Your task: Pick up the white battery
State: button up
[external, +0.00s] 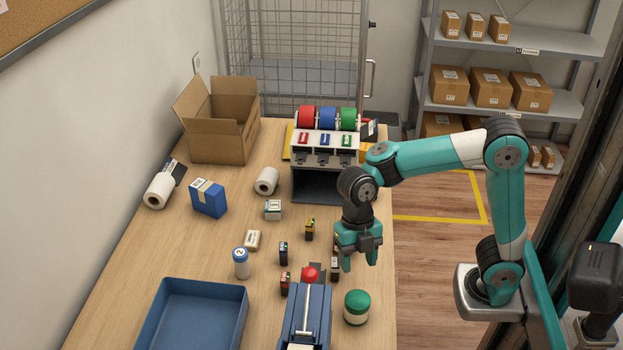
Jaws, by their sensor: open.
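My gripper (359,258) points down over the right side of the counter, with its fingers apart and nothing seen between them. A small whitish block (272,210) with a dark marking lies left of it, near the middle of the counter. It may be the white battery, but it is too small to be sure. A cream block (253,240) lies nearer the camera. Several small dark blocks with coloured ends stand around, one (310,230) left of my gripper and another (335,268) close to its fingers, partly hidden. My gripper is apart from the whitish block.
A blue-capped white jar (241,263), a green-lidded jar (357,307), a blue device with a red knob (307,318) and a blue tray (240,296) are near the front. A dispenser with coloured rolls (325,142) and an open carton (222,137) stand behind.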

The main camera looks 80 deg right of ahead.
jog(key=w+d+r+m+h+p, duration=0.3)
jog(key=w+d+r+m+p, duration=0.15)
jog(key=d+p, duration=0.4)
jog(key=p, duration=0.1)
send_near(335, 262)
jog(key=shift+n+t, duration=0.25)
jog(key=shift+t, duration=0.15)
jog(key=f, duration=0.6)
jog(key=shift+s+f, duration=0.25)
jog(key=shift+s, duration=0.05)
jog(key=shift+s+f+p, duration=0.1)
jog(key=shift+f+p, duration=0.6)
jog(key=shift+f, duration=2.05)
grip_shut()
